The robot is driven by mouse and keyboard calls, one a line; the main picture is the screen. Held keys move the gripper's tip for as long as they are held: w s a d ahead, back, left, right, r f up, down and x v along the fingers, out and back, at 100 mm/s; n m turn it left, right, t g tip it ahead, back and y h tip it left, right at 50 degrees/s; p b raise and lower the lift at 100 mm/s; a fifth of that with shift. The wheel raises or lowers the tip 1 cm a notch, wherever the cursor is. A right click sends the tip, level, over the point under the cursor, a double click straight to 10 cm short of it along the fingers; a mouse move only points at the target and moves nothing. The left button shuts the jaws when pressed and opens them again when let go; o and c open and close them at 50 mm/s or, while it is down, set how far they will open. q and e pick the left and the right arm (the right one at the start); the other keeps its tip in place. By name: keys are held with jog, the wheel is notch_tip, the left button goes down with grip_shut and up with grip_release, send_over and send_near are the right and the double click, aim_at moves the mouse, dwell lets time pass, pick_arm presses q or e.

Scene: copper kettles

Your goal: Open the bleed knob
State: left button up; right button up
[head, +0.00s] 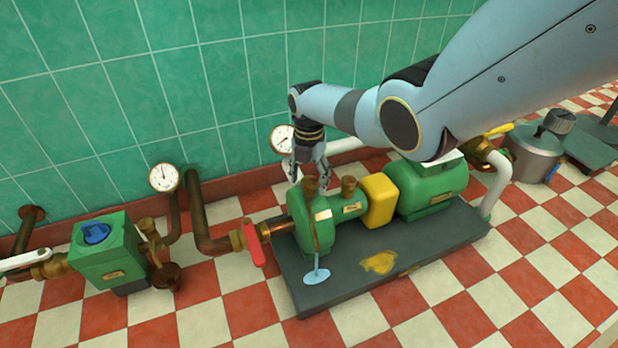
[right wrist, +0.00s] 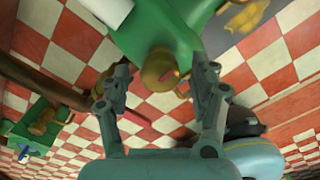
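The green pump (head: 303,215) stands on a dark base plate, with two brass knobs on top. The left brass knob (head: 310,187) is right below my right gripper (head: 309,176); I take it to be the bleed knob. In the right wrist view, a brass knob (right wrist: 158,66) shows between the fingers of the right gripper (right wrist: 161,72). The fingers are spread, with a visible gap on both sides of the knob. A second brass knob (head: 348,187) stands to the right. My left gripper is not in view.
A yellow coupling guard (head: 379,200) and green motor (head: 430,188) stand right of the pump. A red valve handle (head: 253,243) is at its left. A green box with a blue knob (head: 96,233) stands far left. Pipes, gauges and a tiled wall are behind.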

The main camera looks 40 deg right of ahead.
aim_at(309, 179)
notch_tip(309, 179, up, 12)
dwell(0.7)
dwell(0.4)
